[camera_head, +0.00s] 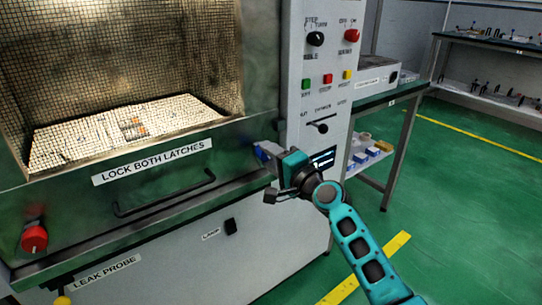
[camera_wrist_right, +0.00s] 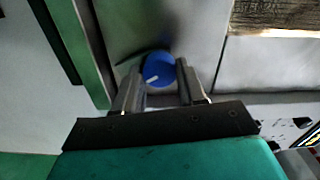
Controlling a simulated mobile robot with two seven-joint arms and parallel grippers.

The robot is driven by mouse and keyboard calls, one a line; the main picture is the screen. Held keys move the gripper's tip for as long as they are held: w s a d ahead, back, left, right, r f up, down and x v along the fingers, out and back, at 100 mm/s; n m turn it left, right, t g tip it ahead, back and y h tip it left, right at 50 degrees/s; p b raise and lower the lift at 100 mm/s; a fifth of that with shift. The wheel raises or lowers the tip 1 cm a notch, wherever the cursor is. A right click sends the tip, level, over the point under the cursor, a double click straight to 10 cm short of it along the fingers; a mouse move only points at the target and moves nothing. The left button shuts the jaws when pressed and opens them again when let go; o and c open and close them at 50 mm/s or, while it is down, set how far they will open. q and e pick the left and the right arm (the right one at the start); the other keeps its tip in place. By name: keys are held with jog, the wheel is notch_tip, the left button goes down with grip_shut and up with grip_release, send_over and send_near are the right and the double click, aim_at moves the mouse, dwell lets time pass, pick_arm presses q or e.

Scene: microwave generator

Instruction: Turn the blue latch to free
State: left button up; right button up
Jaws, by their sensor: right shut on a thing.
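The blue latch (camera_wrist_right: 159,68) is a round blue knob with a white line on its face, on the grey metal front of the machine in the right wrist view. In the head view a bit of blue (camera_head: 263,154) shows at the right end of the machine's door. My right gripper (camera_wrist_right: 158,80) has a finger on each side of the knob and is shut on it. The right gripper also shows in the head view (camera_head: 272,160), where it hides most of the latch. My left gripper is not in view.
A red latch (camera_head: 34,238) is at the door's left end. A door handle (camera_head: 165,195) runs below the label "LOCK BOTH LATCHES". The control panel (camera_head: 320,85) with knobs and buttons stands just above my right gripper. Green floor (camera_head: 455,190) is clear at right.

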dwell(0.3)
jog(key=o, duration=1.1)
jog(key=shift+c, duration=0.2)
jog(key=p+v, duration=0.2)
jog(key=v, duration=1.1)
jog(key=shift+p, duration=0.3)
